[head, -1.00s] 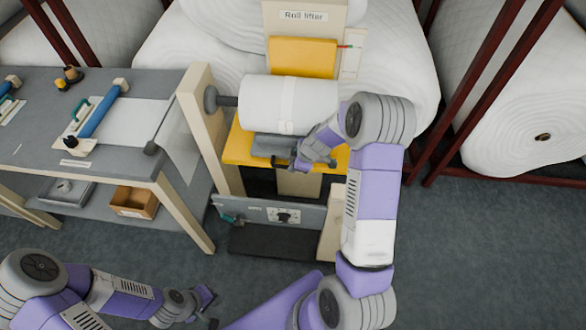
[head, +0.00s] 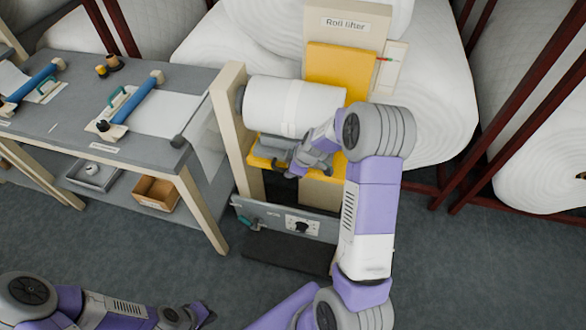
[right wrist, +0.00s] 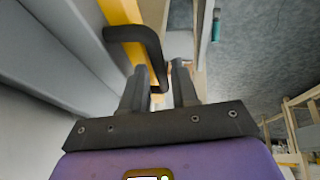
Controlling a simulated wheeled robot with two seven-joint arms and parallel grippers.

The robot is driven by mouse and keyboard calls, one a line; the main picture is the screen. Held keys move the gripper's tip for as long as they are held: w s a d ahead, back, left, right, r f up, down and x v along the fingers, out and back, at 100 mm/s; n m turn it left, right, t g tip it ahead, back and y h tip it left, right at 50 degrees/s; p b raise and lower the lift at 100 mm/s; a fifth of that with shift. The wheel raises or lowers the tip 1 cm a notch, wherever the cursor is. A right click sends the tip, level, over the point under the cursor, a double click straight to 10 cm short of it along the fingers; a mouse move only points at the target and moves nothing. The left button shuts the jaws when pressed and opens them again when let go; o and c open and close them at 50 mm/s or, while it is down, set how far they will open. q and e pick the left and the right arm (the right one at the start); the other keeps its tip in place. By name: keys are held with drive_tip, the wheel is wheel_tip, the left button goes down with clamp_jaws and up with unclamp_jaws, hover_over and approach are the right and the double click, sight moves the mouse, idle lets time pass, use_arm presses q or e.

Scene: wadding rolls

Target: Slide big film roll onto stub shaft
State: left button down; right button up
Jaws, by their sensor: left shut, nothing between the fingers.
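The big white film roll (head: 293,106) lies level on the grey cradle above the yellow top of the roll lifter (head: 348,24). Its left end is up by the grey flange (head: 240,101) on the cream post (head: 229,85). The stub shaft is hidden, apparently inside the roll. My right gripper (head: 292,166) is below the roll at the cradle's front. In the right wrist view its fingers (right wrist: 160,80) are on both sides of a dark bent handle (right wrist: 132,34), closed on it. My left gripper (head: 208,312) is shut and empty, low over the floor.
A grey worktable (head: 62,131) with blue rollers stands left of the post. A lower shelf holds a brown box (head: 157,193) and a grey tray (head: 94,176). Large white rolls on dark red racks fill the back.

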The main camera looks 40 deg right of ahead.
drive_tip(key=shift+o, duration=0.9)
drive_tip(key=shift+d, duration=0.1)
drive_tip(key=p+v, duration=0.1)
drive_tip(key=v, duration=0.6)
drive_tip(key=shift+s+r, duration=0.2)
drive_tip(key=s+a+f+m+g+y, duration=0.1)
drive_tip(key=s+a+f+m, duration=0.15)
drive_tip(key=a+f, duration=0.4)
drive_tip(key=s+a+f+m+g, duration=0.1)
drive_tip(key=s+a+f+m, duration=0.15)
drive_tip(key=a+f, duration=0.35)
drive_tip(key=s+a+f+m+g+y, duration=0.2)
drive_tip(key=s+a+f+m, duration=0.4)
drive_tip(key=s+a, duration=0.6)
wheel_tip(320, 180, down, 2)
drive_tip(key=shift+s+a+f, duration=0.1)
drive_tip(key=shift+s+a, duration=0.3)
drive_tip(key=shift+a, duration=0.35)
